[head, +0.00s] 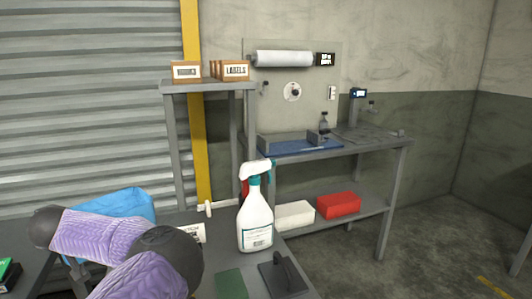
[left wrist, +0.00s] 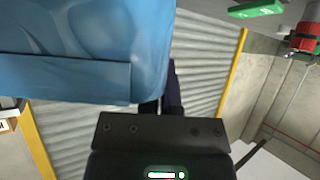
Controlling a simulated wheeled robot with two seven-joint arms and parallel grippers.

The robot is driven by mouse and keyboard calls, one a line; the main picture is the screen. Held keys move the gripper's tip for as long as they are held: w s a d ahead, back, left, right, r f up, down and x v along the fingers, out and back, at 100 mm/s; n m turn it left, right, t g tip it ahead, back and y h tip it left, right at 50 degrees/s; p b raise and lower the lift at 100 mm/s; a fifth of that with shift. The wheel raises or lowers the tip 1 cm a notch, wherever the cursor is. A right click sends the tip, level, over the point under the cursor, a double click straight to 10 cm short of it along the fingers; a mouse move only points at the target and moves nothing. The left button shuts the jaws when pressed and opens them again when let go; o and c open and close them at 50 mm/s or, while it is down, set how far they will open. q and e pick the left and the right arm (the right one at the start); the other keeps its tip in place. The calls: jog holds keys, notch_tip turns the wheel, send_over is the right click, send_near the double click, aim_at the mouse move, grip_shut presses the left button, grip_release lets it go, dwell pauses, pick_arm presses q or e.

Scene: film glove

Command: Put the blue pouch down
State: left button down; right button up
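The blue pouch (head: 122,203) shows at the lower left of the head view, partly hidden behind my purple-sleeved left arm. In the left wrist view the pouch (left wrist: 85,45) is very close and fills the upper left, with a flap or seam across it. My left gripper (left wrist: 163,95) is shut on the pouch; its dark fingers go up against the pouch's edge and are partly covered by it. In the head view the left gripper is hidden by the arm. Whether the pouch touches any surface cannot be told. My right gripper is not in view.
A grey table (head: 215,258) in front bears a white spray bottle (head: 256,218), a dark plate with a handle (head: 283,277) and a green pad (head: 231,284). Behind stands a workbench (head: 370,150) with a red box (head: 338,205) and a white box (head: 295,214) on its lower shelf.

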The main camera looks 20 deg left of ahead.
pick_arm(q)
jog(key=shift+m+t+h, duration=0.3)
jog(key=shift+m+t, duration=0.5)
jog(key=shift+m, duration=0.1)
jog(key=r, duration=0.5)
jog(key=shift+s+d+r, duration=0.1)
jog(key=shift+s+d, duration=0.05)
jog(key=shift+d, duration=0.05)
jog(key=w+d+r+m+t+h, duration=0.25)
jog(key=w+d+m+h, duration=0.2)
jog(key=d, duration=0.45)
jog(key=w+d+r+m+t+h, duration=0.1)
jog(key=w+d+m+t+h, duration=0.2)
jog(key=d+m+h, duration=0.4)
jog(key=s+d+f+m+g+h, duration=0.1)
jog(key=s+d+f+m+h, duration=0.1)
jog(key=d, duration=0.6)
jog(key=s+d+f+m+g+h, duration=0.2)
jog(key=s+d+f+m+h, duration=0.1)
jog(key=d, duration=0.6)
jog(key=s+d+f+m+g+h, duration=0.1)
jog(key=s+d+f+m+h, duration=0.2)
jog(key=d+f+m, duration=0.3)
jog(key=shift+s+d+f+h, duration=0.25)
jog(key=shift+d+f+h, duration=0.4)
jog(key=shift+d, duration=0.75)
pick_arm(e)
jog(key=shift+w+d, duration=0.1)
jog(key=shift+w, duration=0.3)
